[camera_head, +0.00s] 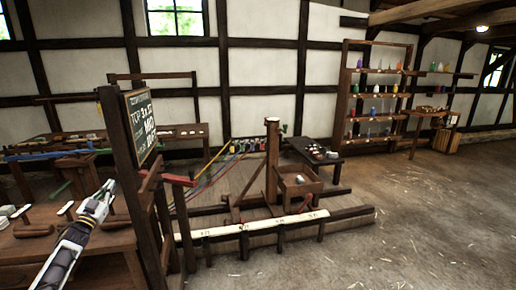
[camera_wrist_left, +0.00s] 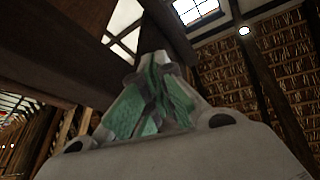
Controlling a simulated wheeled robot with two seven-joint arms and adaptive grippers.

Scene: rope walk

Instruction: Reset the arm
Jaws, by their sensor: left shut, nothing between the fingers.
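My left arm comes in from the lower left in the head view. Its gripper (camera_head: 104,192) points up and to the right, in front of the wooden post that carries the chalkboard. In the left wrist view the gripper (camera_wrist_left: 158,62) has its green-padded fingers together with nothing between them. Behind the fingers are a dark wooden beam and the roof. My right gripper is in neither view.
A chalkboard (camera_head: 141,124) hangs on a post close to my left gripper. A wooden bench (camera_head: 85,240) with tools stands at the lower left. A low wooden frame with a white scale board (camera_head: 250,233) stands mid-floor. The floor (camera_head: 430,220) at right is clear.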

